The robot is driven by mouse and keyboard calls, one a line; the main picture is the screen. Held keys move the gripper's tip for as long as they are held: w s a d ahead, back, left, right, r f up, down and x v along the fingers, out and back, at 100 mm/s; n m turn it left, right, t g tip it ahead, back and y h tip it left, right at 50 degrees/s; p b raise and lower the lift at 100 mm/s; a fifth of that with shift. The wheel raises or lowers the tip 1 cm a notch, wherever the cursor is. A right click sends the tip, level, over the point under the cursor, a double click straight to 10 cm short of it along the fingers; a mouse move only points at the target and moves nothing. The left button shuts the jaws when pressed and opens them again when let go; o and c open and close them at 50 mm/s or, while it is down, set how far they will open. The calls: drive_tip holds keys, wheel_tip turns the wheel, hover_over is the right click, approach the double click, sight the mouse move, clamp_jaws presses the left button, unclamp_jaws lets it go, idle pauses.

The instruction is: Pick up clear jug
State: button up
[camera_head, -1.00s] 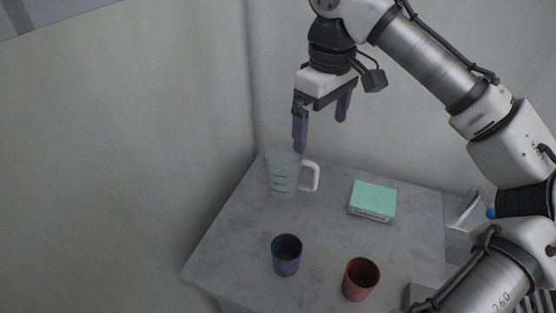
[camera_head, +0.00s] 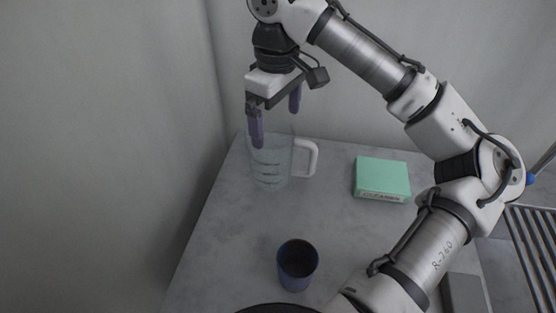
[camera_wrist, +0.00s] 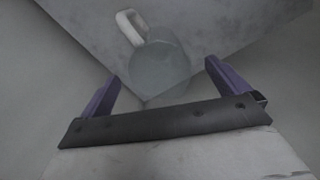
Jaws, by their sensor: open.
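The clear jug (camera_head: 270,166) stands upright near the back left corner of the grey table, its white handle pointing right. My gripper (camera_head: 276,122) is open and empty, pointing down above the jug. In the head view its left finger overlaps the jug's upper part; I cannot tell whether they touch. In the wrist view the jug (camera_wrist: 160,68) appears between and just beyond the two purple fingers of my gripper (camera_wrist: 160,82), with its handle at the upper left.
A green box (camera_head: 382,178) lies on the grey table (camera_head: 225,250) to the right of the jug. A dark blue cup (camera_head: 298,266) stands nearer the front. Pale walls or curtains rise close behind and left of the table. A slatted surface (camera_head: 533,250) is at the far right.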

sight(282, 159)
drive_tip(key=f, duration=0.6)
drive_tip(key=f+p, duration=0.1)
drive_tip(key=f, duration=0.2)
drive_tip(key=shift+w, duration=0.3)
drive_tip(key=shift+c, duration=0.3)
drive_tip(key=shift+r, duration=0.1)
drive_tip(key=c, duration=0.8)
drive_tip(key=shift+c, duration=0.2)
